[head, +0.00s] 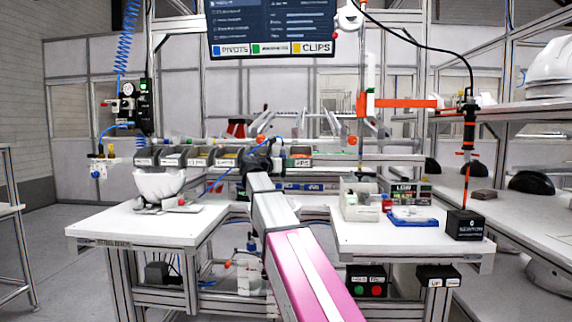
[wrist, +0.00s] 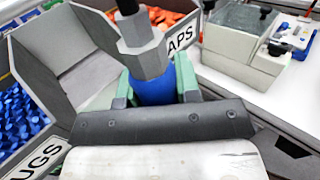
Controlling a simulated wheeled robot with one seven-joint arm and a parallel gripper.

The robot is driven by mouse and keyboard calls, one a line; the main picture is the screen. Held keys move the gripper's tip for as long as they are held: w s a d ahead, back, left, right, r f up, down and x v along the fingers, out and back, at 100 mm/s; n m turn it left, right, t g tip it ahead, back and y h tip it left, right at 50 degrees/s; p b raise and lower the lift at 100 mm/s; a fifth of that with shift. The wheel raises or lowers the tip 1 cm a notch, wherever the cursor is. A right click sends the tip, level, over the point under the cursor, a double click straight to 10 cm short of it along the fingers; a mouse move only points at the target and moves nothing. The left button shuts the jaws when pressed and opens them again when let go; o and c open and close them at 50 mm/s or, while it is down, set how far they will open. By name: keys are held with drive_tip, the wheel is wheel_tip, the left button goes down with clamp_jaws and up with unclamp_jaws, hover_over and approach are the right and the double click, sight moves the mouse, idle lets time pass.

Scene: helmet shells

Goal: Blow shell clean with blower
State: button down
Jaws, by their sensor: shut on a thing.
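The white helmet shell (head: 160,184) sits hollow side up on a grey holder on the left part of the bench. My gripper (head: 262,158) is over the row of bins behind the bench, right of the shell and apart from it. In the wrist view its green-padded fingers (wrist: 158,88) are shut on a blue cylinder with a silver hex fitting, which looks like the blower (wrist: 150,92). A dark hose or stem rises from its top. The blower's lower end is hidden behind my gripper. In the head view my wrist hides it.
Labelled parts bins (head: 198,156) line the bench's back; one holds orange caps (wrist: 172,18), another blue plugs (wrist: 14,112). A blue hose (head: 215,184) runs near the bins.

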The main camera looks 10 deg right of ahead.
drive_tip(key=shift+f, duration=0.1)
drive_tip(key=shift+s+a, duration=0.2)
drive_tip(key=shift+s, duration=0.45)
drive_tip(key=shift+s+a, duration=0.25)
drive_tip(key=shift+s, duration=0.45)
drive_tip(key=shift+s+a, duration=0.2)
drive_tip(key=shift+s, duration=0.6)
drive_tip(key=shift+s+a, duration=0.25)
drive_tip(key=shift+s, duration=0.4)
drive_tip(key=shift+s+a, duration=0.2)
drive_tip(key=shift+s, duration=0.5)
drive_tip(key=shift+s+a, duration=0.25)
drive_tip(key=shift+s, duration=0.4)
drive_tip(key=c, duration=1.5)
unclamp_jaws()
wheel_tip(320, 180, up, 10)
